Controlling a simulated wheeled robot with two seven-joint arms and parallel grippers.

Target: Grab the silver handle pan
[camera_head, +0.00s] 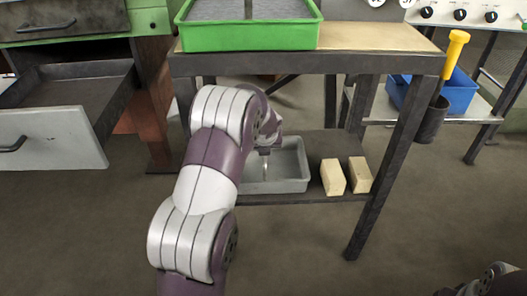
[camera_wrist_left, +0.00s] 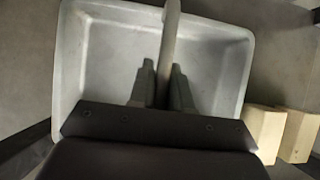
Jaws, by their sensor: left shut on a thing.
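The silver pan is a grey rectangular tray (camera_head: 290,180) on the lower shelf of the table in the head view. In the left wrist view the pan (camera_wrist_left: 107,50) fills the middle, with its light grey handle (camera_wrist_left: 170,35) running up through the centre. My left gripper (camera_wrist_left: 162,75) has its two dark fingers on either side of the handle and is shut on it. In the head view the left arm reaches under the tabletop and the left gripper (camera_head: 265,150) is partly hidden by its own wrist. My right arm shows only at the bottom right corner; its fingers are not visible.
Two pale blocks (camera_head: 332,177) (camera_head: 360,174) stand right of the pan on the lower shelf. A green tray (camera_head: 250,38) sits on the tabletop (camera_head: 375,38) above. Table legs (camera_head: 395,150) flank the shelf. An open drawer (camera_head: 50,140) is at left.

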